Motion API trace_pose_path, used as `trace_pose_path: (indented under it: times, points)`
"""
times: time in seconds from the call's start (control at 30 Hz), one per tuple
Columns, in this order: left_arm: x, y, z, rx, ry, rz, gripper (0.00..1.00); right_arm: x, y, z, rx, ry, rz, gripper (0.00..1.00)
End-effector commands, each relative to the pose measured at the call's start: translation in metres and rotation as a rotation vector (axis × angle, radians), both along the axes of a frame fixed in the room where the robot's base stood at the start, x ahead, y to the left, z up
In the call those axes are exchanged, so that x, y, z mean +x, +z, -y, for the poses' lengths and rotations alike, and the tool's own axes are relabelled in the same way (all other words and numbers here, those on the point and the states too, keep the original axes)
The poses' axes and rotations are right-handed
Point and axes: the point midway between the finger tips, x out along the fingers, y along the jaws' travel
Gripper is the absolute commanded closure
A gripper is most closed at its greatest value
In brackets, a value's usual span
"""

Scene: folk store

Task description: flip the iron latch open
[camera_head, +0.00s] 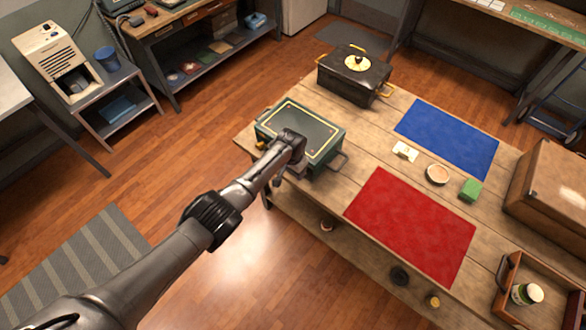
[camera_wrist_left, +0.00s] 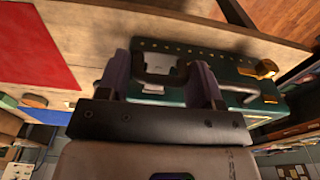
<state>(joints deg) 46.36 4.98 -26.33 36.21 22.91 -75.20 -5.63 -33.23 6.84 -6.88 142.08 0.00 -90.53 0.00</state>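A dark green case (camera_head: 305,125) with a yellow-lined lid lies on the wooden table; its green side fills the upper middle of the left wrist view (camera_wrist_left: 220,65). A grey metal plate with a dark loop, seemingly the iron latch (camera_wrist_left: 158,72), shows on the case's front between my left fingers. A brass-coloured latch (camera_wrist_left: 262,68) sits further right in that view. My left gripper (camera_wrist_left: 162,75) is open, its fingers either side of the grey plate; contact cannot be told. In the head view my left gripper (camera_head: 282,172) is at the case's front, partly hidden by its wrist. My right gripper is not in view.
A black box (camera_head: 352,82) with gold handles stands behind the case. A red mat (camera_head: 412,225) and a blue mat (camera_head: 447,137) lie to the right, with a small bowl (camera_head: 438,174) and green block (camera_head: 470,190) near them. A wooden tray (camera_head: 510,300) is at lower right.

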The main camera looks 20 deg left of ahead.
Motion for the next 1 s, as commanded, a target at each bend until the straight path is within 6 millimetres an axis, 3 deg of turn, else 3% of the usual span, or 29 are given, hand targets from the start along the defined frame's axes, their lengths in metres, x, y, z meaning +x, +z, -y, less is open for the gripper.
trace_pose_path:
  times: [0.3, 0.47, 1.0]
  points:
    - [0.000, 0.001, 0.000, 0.001, 0.000, 0.001, 0.32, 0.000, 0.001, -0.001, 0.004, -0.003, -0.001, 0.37]
    - [0.000, 0.013, -0.001, 0.000, 0.000, 0.003, 0.32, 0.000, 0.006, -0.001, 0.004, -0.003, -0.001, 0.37]
    - [-0.007, 0.107, -0.002, 0.000, -0.001, 0.003, 0.32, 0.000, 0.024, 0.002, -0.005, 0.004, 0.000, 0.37]
